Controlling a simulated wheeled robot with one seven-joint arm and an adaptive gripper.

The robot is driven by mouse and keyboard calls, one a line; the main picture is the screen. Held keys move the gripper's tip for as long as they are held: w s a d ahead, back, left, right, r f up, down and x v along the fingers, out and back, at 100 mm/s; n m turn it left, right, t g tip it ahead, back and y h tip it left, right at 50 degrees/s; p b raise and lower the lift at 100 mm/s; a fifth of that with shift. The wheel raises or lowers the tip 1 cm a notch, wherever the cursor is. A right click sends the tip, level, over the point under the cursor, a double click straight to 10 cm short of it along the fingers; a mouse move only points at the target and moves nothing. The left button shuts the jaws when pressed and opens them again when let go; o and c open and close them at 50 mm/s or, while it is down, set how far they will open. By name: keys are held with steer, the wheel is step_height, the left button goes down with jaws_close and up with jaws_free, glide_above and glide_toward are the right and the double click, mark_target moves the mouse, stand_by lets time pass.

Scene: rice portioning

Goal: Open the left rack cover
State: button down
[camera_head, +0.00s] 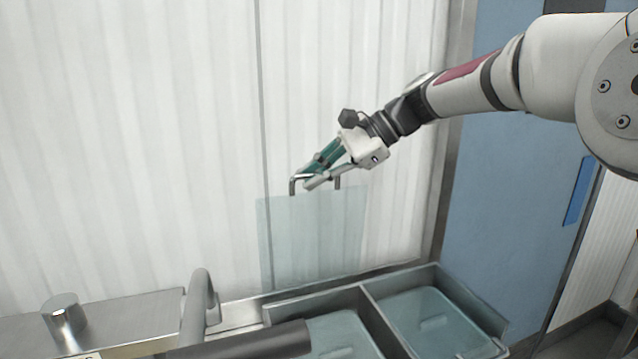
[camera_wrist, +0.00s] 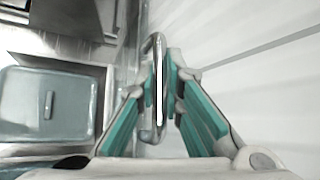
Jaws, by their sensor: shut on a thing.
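A clear, bluish cover panel (camera_head: 312,235) stands about upright behind the sunken rack (camera_head: 362,300), at its left part. Its lower edge is near the rack's back rim; I cannot tell whether they touch. My gripper (camera_head: 318,180) is shut on the metal bar handle (camera_head: 293,186) at the panel's top. In the wrist view the handle (camera_wrist: 158,75) runs between the fingers of my gripper (camera_wrist: 170,90). The rack's left compartment (camera_head: 340,330) is partly cut off by the picture's lower edge, and a small handle shape shows in it.
The right compartment has a flat bluish lid (camera_head: 420,312) with a small handle. A curved grey pipe (camera_head: 200,290) and a metal knob (camera_head: 64,316) stand left of the rack. A white ribbed wall (camera_head: 130,130) is close behind the panel. A blue door (camera_head: 520,190) is at right.

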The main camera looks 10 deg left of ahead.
steer(key=shift+w+a+r, duration=0.1)
steer(key=shift+w+a, duration=0.1)
steer(key=shift+w, duration=0.2)
steer(key=c, duration=1.7)
jaws_free()
steer(key=shift+d, duration=0.1)
steer(key=v, duration=1.2)
steer(key=shift+s, duration=0.15)
steer(key=s+d+f+n+t+h, duration=0.2)
steer(key=s+d+f, duration=0.3)
steer(key=s+d, duration=0.3)
steer(key=s+d+f+n+t+h, duration=0.2)
steer(key=s+d+f+h, duration=0.3)
steer(key=s+d, duration=0.3)
steer(key=s+d+f+n+t+h, duration=0.2)
steer(key=s+d, duration=0.7)
steer(key=s, duration=0.5)
steer(key=shift+s+d+f+n+t+h, duration=0.1)
steer(key=shift+s+f+n+t+h, duration=0.1)
steer(key=shift+f+n+h, duration=0.4)
steer(key=shift+s+f+n+t+h, duration=0.2)
steer(key=shift+f+n, duration=0.5)
steer(key=shift+f, duration=0.4)
